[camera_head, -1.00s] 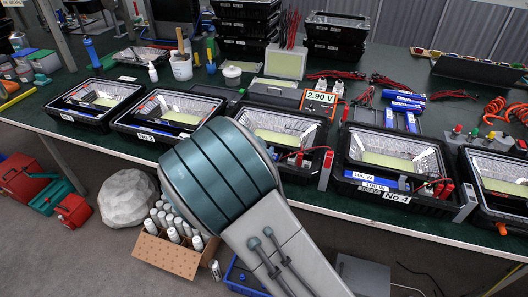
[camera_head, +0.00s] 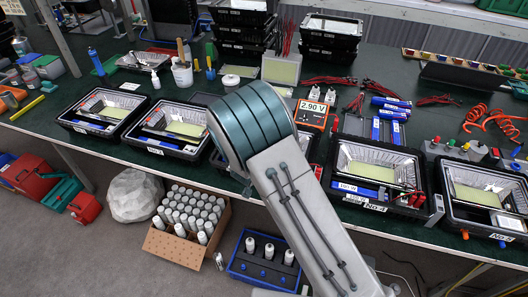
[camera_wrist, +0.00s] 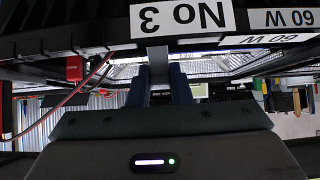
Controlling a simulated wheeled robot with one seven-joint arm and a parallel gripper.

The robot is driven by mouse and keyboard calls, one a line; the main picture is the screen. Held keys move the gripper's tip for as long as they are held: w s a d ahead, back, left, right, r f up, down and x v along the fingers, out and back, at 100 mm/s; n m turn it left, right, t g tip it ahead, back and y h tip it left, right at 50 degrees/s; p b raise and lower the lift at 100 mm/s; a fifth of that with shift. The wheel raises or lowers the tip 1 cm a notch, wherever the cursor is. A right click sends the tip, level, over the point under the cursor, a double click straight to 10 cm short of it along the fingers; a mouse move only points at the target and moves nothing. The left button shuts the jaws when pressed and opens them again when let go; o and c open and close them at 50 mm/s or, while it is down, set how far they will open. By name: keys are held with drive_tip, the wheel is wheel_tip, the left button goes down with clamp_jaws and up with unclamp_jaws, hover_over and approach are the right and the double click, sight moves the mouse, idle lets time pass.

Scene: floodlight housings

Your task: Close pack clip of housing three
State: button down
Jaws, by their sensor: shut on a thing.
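Housing three, a black case, fills the upper part of the wrist view, its upside-down "No 3" label (camera_wrist: 181,17) close to the camera. My gripper (camera_wrist: 161,88) has its two dark blue fingers shut on a grey strip, the pack clip (camera_wrist: 158,62), at the front of the housing just beside the label. The clip's far end and its latch are hidden. In the head view my arm covers most of housing three, and my gripper is hidden behind it.
Housing two (camera_head: 165,129) stands left of my arm, housing four (camera_head: 377,172) and housing five (camera_head: 484,196) to the right. An orange 2.90 V meter (camera_head: 311,113) stands behind. A box of white cans (camera_head: 187,220) and a blue crate (camera_head: 264,262) are on the floor below.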

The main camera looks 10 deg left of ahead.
drive_tip(key=shift+w+f+g+p, duration=0.1)
drive_tip(key=shift+w+g+p, duration=0.25)
drive_tip(key=shift+g+p, duration=0.75)
drive_tip(key=shift+w+f+g+p, duration=0.1)
drive_tip(key=shift+w+g+p, duration=0.25)
drive_tip(key=shift+p, duration=1.3)
drive_tip(key=shift+w+d+f+g+y+p, duration=0.1)
drive_tip(key=shift+w+f+g+y+p, duration=0.15)
drive_tip(key=shift+g, duration=0.45)
drive_tip(key=shift+w+f+g+y+p, duration=0.15)
drive_tip(key=shift+f+g, duration=0.1)
drive_tip(key=shift+g, duration=0.4)
drive_tip(key=shift+f+g, duration=0.1)
drive_tip(key=shift+g, duration=0.2)
drive_tip(key=c, duration=1.3)
unclamp_jaws()
drive_tip(key=b+v, duration=0.2)
drive_tip(key=v, duration=1.1)
drive_tip(key=shift+s+r+b, duration=0.1)
drive_tip(key=shift+r+b, duration=0.25)
drive_tip(key=shift+r, duration=0.05)
